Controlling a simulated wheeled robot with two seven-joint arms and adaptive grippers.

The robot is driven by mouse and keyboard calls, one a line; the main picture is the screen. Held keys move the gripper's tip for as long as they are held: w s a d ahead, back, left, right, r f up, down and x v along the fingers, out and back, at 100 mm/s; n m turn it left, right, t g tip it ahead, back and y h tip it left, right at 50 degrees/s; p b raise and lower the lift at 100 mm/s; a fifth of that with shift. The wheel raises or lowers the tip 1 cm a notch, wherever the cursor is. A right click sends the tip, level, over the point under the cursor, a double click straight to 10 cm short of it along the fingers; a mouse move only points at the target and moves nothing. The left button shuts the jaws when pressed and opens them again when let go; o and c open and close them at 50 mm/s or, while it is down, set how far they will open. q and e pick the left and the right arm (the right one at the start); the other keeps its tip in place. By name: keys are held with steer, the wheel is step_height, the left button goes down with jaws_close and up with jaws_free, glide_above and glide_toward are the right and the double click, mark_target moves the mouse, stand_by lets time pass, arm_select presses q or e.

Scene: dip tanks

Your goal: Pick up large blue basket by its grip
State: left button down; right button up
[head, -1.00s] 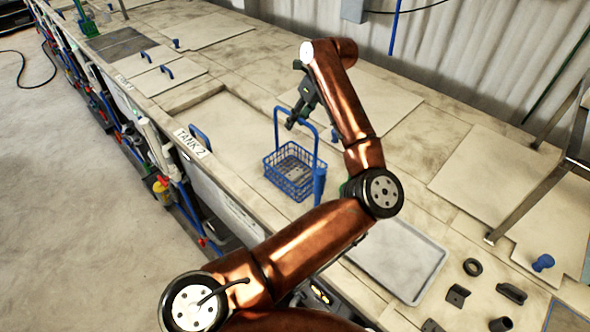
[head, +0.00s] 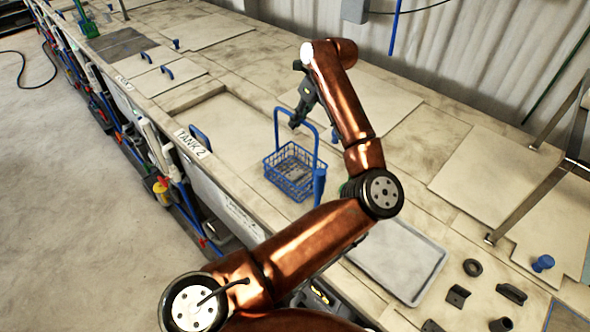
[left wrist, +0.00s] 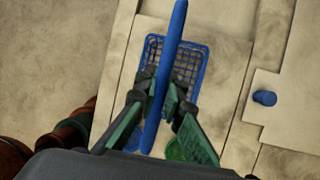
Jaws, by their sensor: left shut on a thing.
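The large blue basket (head: 289,178) has mesh walls and a tall arched grip (head: 276,128). It stands upright on the pale bench top beside the recess near the TANK 2 label. My left gripper (head: 295,122) is at the top bar of the grip, above the basket. In the left wrist view the grip (left wrist: 170,50) runs as a blue bar between the two fingers of my left gripper (left wrist: 158,108), which are shut on it. The basket's mesh (left wrist: 201,60) shows below them. My left arm hides part of the bench to the right. My right gripper is not in view.
A metal frame (head: 535,205) stands at the right.

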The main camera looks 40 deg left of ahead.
arm_select(q)
steer(key=shift+w, duration=0.1)
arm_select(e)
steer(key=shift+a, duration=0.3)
arm_select(q)
steer(key=shift+r, duration=0.15)
